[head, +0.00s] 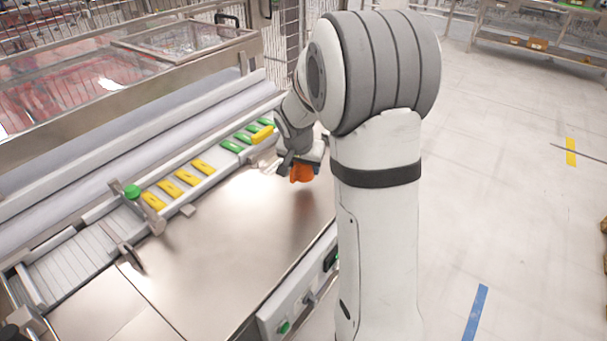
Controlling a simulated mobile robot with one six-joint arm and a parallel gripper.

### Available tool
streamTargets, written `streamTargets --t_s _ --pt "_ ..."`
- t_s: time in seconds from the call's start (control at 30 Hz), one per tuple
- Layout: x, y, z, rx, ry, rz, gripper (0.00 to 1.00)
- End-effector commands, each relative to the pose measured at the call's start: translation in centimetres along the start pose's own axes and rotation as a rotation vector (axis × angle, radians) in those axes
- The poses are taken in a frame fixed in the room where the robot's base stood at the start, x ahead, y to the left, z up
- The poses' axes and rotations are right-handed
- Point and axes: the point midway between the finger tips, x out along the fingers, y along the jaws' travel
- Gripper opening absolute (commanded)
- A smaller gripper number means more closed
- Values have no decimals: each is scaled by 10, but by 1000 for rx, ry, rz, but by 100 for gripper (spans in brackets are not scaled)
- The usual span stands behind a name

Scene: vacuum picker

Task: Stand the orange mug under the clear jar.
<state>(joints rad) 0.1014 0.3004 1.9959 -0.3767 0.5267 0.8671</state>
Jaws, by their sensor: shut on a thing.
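The orange mug (301,174) is between the jaws of my gripper (299,167), which is shut on it. The upper part of the mug is hidden by the gripper. A reddish reflection shows on the steel top below it with a gap between, so the mug appears to hang above the surface. I cannot make out the clear jar for certain. A pale, bright patch on the steel just left of the gripper is too small and glary to name. My arm covers the area right of the gripper.
The steel worktop (215,240) is bare and shiny in front of the gripper. Behind it runs a conveyor channel (65,270) with several yellow packs (186,177) and green packs (233,146). A post with a green knob (132,191) stands at left. A control panel (300,300) edges the front.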

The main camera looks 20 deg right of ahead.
Motion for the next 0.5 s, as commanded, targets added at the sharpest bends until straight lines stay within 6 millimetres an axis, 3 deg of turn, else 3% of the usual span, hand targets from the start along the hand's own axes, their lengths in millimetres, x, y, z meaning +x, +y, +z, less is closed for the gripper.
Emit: streamTargets --t_s 0.2,0.5 --pt "28 1 12 0 -4 1 30" --pt "31 2 13 1 -1 1 30"
